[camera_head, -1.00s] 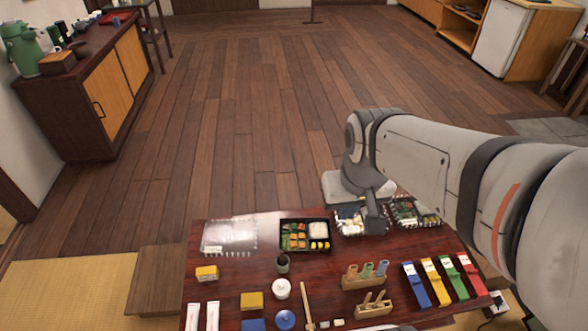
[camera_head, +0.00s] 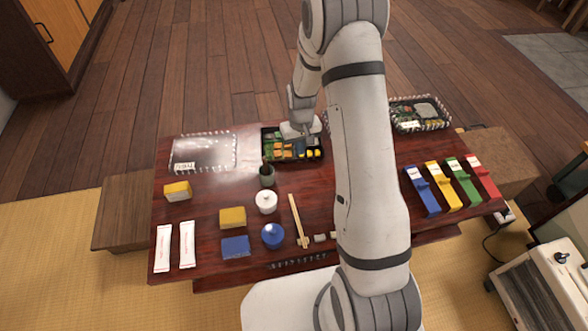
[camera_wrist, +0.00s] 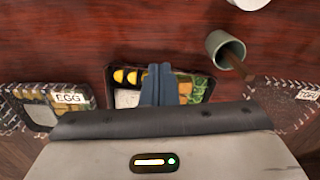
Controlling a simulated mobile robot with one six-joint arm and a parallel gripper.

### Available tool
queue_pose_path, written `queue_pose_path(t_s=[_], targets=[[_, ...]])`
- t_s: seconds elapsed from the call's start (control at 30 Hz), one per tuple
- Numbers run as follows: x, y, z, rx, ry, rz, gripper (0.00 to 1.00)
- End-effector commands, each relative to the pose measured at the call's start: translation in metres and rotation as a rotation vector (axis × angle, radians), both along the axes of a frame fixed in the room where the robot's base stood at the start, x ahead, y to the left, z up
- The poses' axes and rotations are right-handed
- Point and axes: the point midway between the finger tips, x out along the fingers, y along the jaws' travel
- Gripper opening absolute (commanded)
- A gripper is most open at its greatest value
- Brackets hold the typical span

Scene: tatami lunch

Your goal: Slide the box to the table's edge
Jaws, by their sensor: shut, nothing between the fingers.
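The black open box (camera_head: 265,147) holds sorted food and lies flat near the table's far edge, in the middle. It shows in the wrist view too (camera_wrist: 211,88), with yellow and green food in its compartments. My gripper (camera_head: 307,137) is shut and empty, low over the box. In the wrist view, its two dark blue fingers (camera_wrist: 159,68) are together and point into the box's outline. I cannot tell whether they touch the food or a wall. My gripper and arm hide part of the box's right side and its lower part in the wrist view.
The dark red table (camera_head: 330,185) bears a clear-lidded pack (camera_head: 205,150) left of the box. A wrapped pack (camera_head: 420,114) is on the right. A dark cup (camera_head: 266,176) stands just in front of the box. A wooden bench (camera_head: 125,212) is on the left.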

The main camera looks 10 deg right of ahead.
Motion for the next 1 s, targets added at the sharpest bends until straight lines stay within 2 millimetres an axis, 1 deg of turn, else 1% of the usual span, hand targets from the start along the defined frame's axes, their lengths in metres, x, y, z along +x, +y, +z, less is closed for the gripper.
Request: queue_pose_path(t_s=[0.03,0.27,0.37,0.6,0.7,0.73,0.8,1.0], targets=[[0.002,0.0,-0.015,0.0,0.004,0.002,0.0],[0.003,0.0,-0.04,0.0,0.008,0.004,0.0],[0.002,0.0,-0.059,0.0,0.01,0.003,0.0],[0.002,-0.001,-0.112,0.0,0.01,0.002,0.0],[0.002,-0.001,-0.131,0.0,0.009,0.002,0.0],[0.011,0.0,-0.127,0.0,0.003,0.003,0.0],[0.023,0.002,-0.126,0.0,0.003,0.002,0.0],[0.04,0.004,-0.124,0.0,0.006,0.002,0.0]])
